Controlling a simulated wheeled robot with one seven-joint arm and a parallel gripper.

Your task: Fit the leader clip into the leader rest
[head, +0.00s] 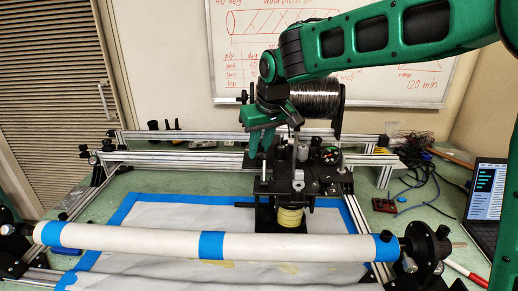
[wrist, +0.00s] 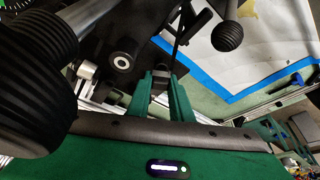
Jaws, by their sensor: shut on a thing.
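My gripper (head: 257,154) points down at the left of the black winding carriage (head: 325,156) in the head view. In the wrist view its two green fingers (wrist: 161,84) are closed on a small dark block (wrist: 160,77), which looks like the leader clip. A thin black strip (wrist: 185,22) runs up from near this block. In the head view the clip is too small and dark to make out. I cannot pick out the leader rest with certainty in either view; dark carriage parts lie around the fingertips.
A long white tube with blue tape bands (head: 150,240) lies across the front. A dark tow spool (head: 318,100) stands behind the carriage. Aluminium rails (head: 215,158) cross the green bench. A laptop (head: 485,200) and cables (head: 410,160) are at the right. Black ribbed parts (wrist: 30,90) crowd the wrist view's left.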

